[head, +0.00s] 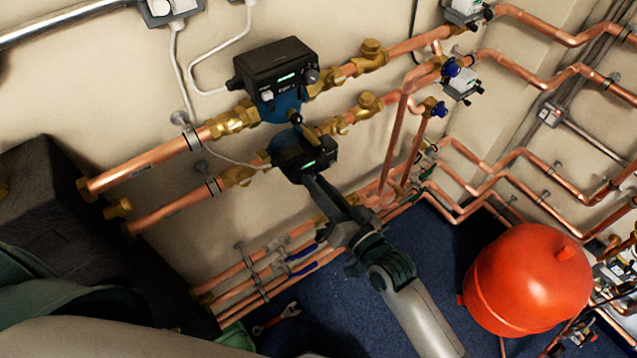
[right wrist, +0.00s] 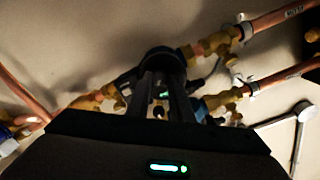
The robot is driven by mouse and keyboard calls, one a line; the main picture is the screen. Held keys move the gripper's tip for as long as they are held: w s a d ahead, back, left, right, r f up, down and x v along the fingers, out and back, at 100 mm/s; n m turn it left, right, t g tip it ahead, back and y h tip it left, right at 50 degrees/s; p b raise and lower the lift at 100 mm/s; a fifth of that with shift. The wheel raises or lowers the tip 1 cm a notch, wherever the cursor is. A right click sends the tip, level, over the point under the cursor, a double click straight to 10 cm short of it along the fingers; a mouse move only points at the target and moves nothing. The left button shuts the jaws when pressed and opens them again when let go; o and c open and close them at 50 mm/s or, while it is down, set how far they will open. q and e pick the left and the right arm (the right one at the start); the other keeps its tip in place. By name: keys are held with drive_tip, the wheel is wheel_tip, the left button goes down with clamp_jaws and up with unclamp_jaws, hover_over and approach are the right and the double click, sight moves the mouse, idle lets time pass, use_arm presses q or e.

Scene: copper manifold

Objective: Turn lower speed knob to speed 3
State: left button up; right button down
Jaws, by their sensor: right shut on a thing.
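The lower pump (head: 290,152) is a dark box with a small green display on the lower copper line. My right gripper (head: 310,181) reaches up from the lower right to the front of this pump. It is shut on the lower speed knob, which the jaws hide, so its setting cannot be read. In the right wrist view, the dark fingers (right wrist: 166,100) point away from the camera, dim, with a small green glow between them. My left gripper is out of view.
Brass valves (head: 368,103) and copper pipes run on both sides. A red tank (head: 527,280) stands on the blue floor at the right. A dark box (head: 60,200) is at the left.

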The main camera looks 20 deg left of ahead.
idle(0.4)
drive_tip(key=c, duration=1.6)
unclamp_jaws()
drive_tip(key=shift+o, duration=0.2)
drive_tip(key=shift+d, duration=0.1)
drive_tip(key=b+v, duration=0.5)
drive_tip(key=v, duration=1.2)
drive_tip(key=shift+s+d, duration=0.1)
drive_tip(key=shift+s, duration=0.05)
